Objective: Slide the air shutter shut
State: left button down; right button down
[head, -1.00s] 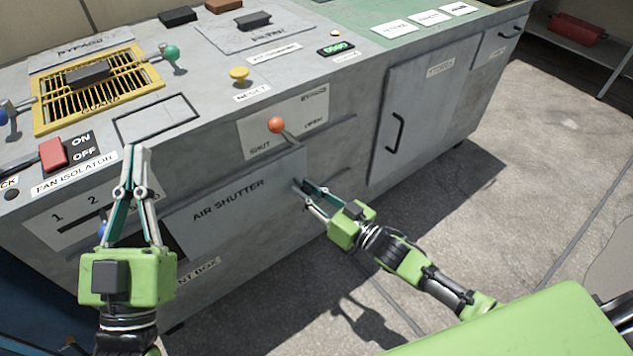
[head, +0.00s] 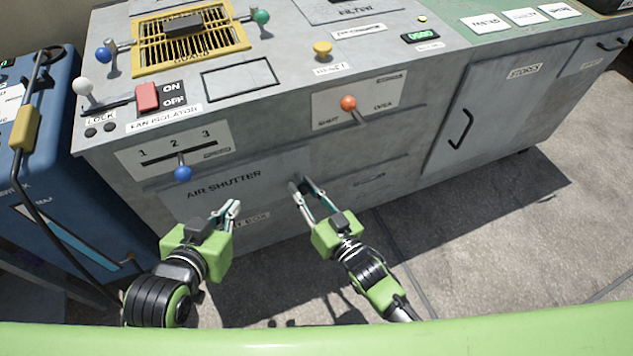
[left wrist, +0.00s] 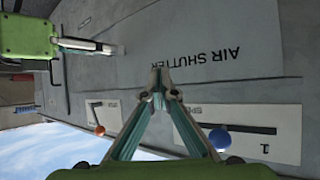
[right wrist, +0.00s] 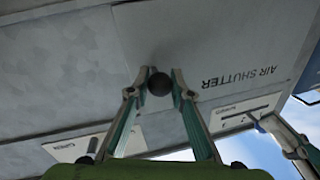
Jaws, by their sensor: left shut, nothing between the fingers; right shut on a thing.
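The air shutter (head: 262,166) is a flat grey panel, labelled AIR SHUTTER, on the cabinet front. Its right edge lies near the left edge of the SHUT/OPEN lever plate, and I see no dark gap at its left end. My right gripper (head: 300,186) is shut on the shutter's dark round knob (right wrist: 159,84), near the panel's right end. The fingers partly hide the knob in the head view. The panel also shows in the left wrist view (left wrist: 200,35). My left gripper (head: 233,207) is shut and empty, in front of the lower part of the panel.
An orange-knobbed lever (head: 348,103) stands above and right of the shutter. A blue-knobbed speed slider (head: 183,173) is at its upper left. A blue cabinet (head: 70,190) stands at the left. Open floor (head: 500,240) lies to the right.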

jog(key=shift+s+a, duration=0.15)
jog(key=shift+a, duration=0.15)
jog(key=c, duration=2)
grip_release()
jog(key=shift+a, duration=0.1)
jog(key=shift+o, duration=1.1)
jog(key=shift+s, duration=0.1)
jog(key=v, duration=1.2)
